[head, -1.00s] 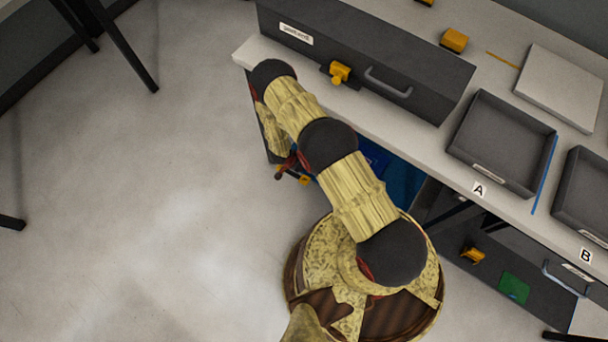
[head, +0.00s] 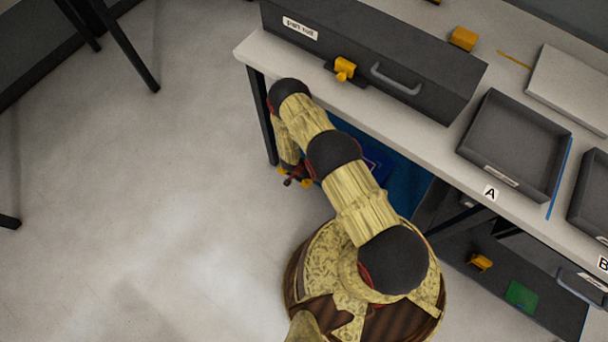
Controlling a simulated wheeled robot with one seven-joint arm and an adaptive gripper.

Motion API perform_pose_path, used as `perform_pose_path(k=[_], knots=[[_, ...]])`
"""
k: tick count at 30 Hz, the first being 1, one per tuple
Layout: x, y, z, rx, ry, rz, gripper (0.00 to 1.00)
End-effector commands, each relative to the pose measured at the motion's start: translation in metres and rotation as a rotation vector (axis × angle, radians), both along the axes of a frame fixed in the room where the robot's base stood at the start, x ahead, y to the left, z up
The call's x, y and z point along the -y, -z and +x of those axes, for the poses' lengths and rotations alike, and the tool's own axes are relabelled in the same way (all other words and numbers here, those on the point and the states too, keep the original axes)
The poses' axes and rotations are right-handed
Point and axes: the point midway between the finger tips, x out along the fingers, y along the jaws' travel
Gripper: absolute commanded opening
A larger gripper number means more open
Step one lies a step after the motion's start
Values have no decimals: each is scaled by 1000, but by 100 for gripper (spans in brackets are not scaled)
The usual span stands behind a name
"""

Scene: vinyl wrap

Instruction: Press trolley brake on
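No trolley can be clearly made out in the head view. A blue thing (head: 405,190) stands under the bench, partly hidden behind my arm; I cannot tell whether it belongs to the trolley. The brake is not clearly visible. My gripper (head: 292,178) hangs low at the end of my bent arm, beside the bench's front left leg. Small orange and dark red parts show around it, and I cannot tell which are its fingers. It is too small and partly covered to show whether it is open or shut.
The bench (head: 250,52) carries a dark drawer box (head: 440,88) with an orange latch (head: 344,68), and a tray (head: 512,140) by label A. A lower drawer (head: 540,300) sits under the bench at right.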

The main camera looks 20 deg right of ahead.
Motion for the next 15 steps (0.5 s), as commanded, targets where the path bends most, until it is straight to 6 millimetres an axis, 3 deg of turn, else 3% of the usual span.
perform_pose_path(k=[1,6,15], knots=[[1,12,-3,-2,-2,0,0],[3,28,-6,0,-1,0,0],[4,34,-7,0,-1,0,0]])
